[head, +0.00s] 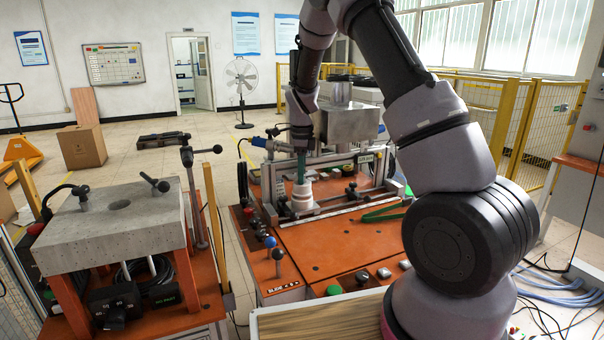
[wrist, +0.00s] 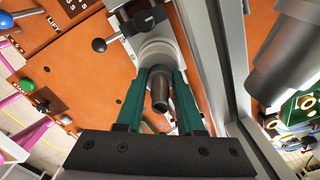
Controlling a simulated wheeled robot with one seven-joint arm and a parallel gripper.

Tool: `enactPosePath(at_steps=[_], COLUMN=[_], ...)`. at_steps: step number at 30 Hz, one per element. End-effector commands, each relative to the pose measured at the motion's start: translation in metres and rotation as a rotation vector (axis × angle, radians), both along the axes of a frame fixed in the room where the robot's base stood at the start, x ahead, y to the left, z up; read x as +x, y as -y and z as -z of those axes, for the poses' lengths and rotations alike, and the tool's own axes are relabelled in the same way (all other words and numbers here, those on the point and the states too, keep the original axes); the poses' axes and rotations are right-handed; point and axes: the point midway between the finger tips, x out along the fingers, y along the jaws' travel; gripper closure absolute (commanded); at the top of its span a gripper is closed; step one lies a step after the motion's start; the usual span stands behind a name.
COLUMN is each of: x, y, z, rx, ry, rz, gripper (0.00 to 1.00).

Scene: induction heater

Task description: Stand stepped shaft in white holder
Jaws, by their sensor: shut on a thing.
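The white holder (head: 302,199) stands on the orange bench, left of centre. My gripper (head: 301,170) points down right above it. In the wrist view the gripper's two green fingers (wrist: 160,95) are shut on a dark grey stepped shaft (wrist: 160,88). The white holder (wrist: 158,52) shows just beyond the shaft, in line with it. The shaft's far end is hidden by its own body and the fingers, so I cannot tell whether it sits in the holder. In the head view the shaft is hidden by the fingers.
A metal rail (wrist: 222,70) runs close beside the holder. A metal box (head: 348,124) stands behind the bench top. Ball-topped levers (head: 277,254) rise at the front left. The orange bench top (head: 335,245) is mostly clear in front.

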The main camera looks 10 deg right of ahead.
Motion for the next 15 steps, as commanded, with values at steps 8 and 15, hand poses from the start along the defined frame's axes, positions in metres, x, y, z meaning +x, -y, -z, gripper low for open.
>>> enactPosePath(at_steps=[8, 15], x=[-0.0054, -0.0063], y=[0.0006, 0.0005], z=[0.0132, 0.0128], rx=[-0.001, -0.001], ry=[-0.017, -0.02], rz=[0.004, 0.005], gripper=[0.33, 0.28])
